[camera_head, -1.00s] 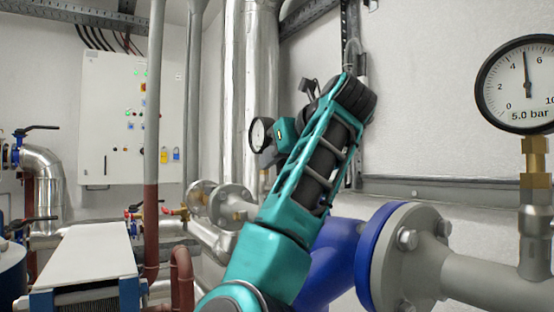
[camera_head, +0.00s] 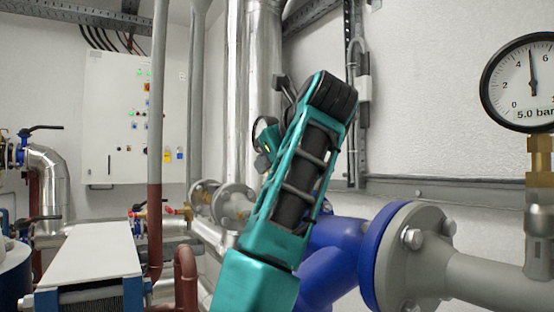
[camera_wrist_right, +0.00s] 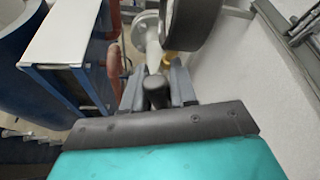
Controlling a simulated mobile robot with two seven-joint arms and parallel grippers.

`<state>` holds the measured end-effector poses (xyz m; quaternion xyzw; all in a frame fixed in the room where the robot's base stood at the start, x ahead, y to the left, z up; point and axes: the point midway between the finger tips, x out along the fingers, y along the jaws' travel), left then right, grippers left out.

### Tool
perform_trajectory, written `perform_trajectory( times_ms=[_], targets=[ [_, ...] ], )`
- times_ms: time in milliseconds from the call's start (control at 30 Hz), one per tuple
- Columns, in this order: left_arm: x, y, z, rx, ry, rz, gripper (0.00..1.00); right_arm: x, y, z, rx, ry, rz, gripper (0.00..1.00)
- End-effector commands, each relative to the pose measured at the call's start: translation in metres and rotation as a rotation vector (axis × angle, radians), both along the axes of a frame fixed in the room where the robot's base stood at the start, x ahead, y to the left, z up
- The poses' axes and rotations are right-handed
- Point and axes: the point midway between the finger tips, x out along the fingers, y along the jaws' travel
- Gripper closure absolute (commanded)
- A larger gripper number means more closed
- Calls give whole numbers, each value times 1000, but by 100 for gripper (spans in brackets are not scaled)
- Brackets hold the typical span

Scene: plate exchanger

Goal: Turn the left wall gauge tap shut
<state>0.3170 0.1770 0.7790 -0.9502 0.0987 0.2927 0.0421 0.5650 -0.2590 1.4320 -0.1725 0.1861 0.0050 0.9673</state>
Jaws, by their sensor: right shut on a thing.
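My right gripper (camera_wrist_right: 156,82) is shut on a dark grey, knob-like part (camera_wrist_right: 155,94), apparently the tap handle. The angle of the tap cannot be told. My left gripper is not in view.
A large gauge (camera_head: 531,83) reading about 5 bar stands at the right on a grey pipe. A blue flanged pipe (camera_head: 345,262) runs close beside my arm. A silver pipe (camera_head: 240,90) rises behind it. A white-topped plate exchanger (camera_head: 92,255) stands lower left.

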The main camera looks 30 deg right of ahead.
Motion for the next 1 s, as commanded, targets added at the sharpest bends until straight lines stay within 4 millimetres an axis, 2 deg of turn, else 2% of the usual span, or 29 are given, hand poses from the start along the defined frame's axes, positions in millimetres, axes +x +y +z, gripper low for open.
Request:
perform_trajectory(
  times_ms=[400,1000],
  targets=[
    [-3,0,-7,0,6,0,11,-1,12,-5,-235,-22,1,100],
    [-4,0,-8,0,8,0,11,-1,15,-6,-283,-26,1,100]
  ],
)
